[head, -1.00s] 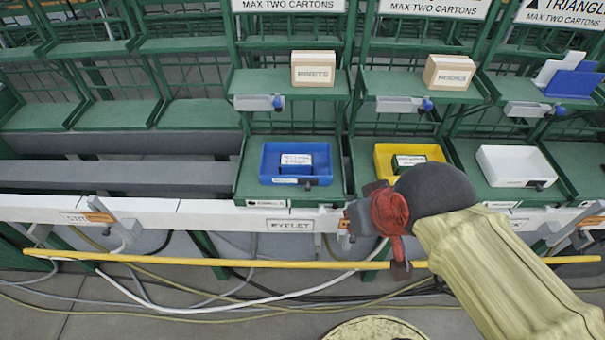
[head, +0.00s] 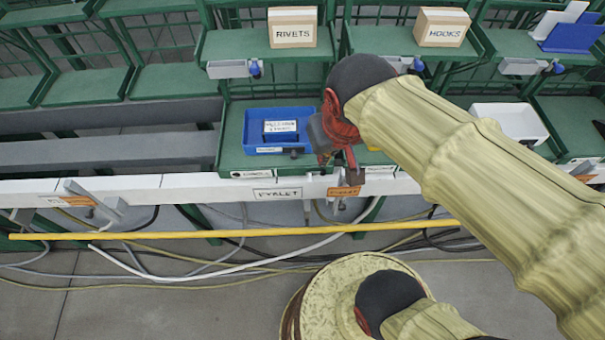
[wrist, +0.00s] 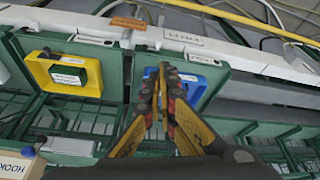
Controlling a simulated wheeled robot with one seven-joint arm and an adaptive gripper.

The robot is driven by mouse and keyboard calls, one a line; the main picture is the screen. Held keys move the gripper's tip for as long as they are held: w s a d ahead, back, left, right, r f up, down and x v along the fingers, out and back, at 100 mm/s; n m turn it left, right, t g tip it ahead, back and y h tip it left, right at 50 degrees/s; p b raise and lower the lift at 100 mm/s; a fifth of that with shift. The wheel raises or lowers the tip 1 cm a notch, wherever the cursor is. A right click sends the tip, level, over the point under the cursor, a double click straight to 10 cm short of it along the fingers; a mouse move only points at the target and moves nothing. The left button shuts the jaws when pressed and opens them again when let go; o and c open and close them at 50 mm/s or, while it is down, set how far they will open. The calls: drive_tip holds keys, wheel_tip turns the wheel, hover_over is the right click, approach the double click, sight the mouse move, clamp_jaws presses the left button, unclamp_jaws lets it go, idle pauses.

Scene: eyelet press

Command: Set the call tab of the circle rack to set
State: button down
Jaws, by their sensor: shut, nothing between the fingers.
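The circle rack (head: 225,150) is the green bay whose front label (head: 250,174) seems to read CIRCLE. It holds a blue tray (head: 257,133) with a labelled carton (head: 287,130). On the upper shelf's front edge is a grey strip with a blue knob (head: 235,68), which looks like the call tab; I cannot read its setting. My gripper (head: 348,178) is shut and empty, just right of the blue tray. In the wrist view my gripper (wrist: 162,72) points across the blue tray (wrist: 205,79); contact cannot be told.
A RIVETS carton (head: 292,28) and a HOOKS carton (head: 442,27) stand on the upper shelves. A yellow tray (wrist: 42,70) is in the neighbouring bay, mostly hidden by my arm in the head view. A white rail (head: 200,187) and yellow bar (head: 250,232) run along the front.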

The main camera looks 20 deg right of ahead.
drive_tip(key=w+a+f+m+g+h+p, duration=0.1)
drive_tip(key=w+a+f+g+h, duration=0.1)
drive_tip(key=w+f, duration=0.4)
drive_tip(key=w+a+f+m+g+h+p, duration=0.1)
drive_tip(key=w+a+f+g+h+p, duration=0.1)
drive_tip(key=w+a+f, duration=0.3)
wheel_tip(320, 180, down, 4)
drive_tip(key=shift+w+r+m+g+h, duration=0.3)
drive_tip(key=shift+w+g+h, duration=0.15)
drive_tip(key=shift+w, duration=0.3)
drive_tip(key=shift+f, duration=0.1)
drive_tip(key=b+x, duration=0.4)
drive_tip(key=x, duration=1)
drive_tip(key=shift+d, duration=0.1)
drive_tip(key=shift+w+f+h, duration=0.1)
drive_tip(key=shift+f+h, duration=0.05)
drive_tip(key=shift+h, duration=0.3)
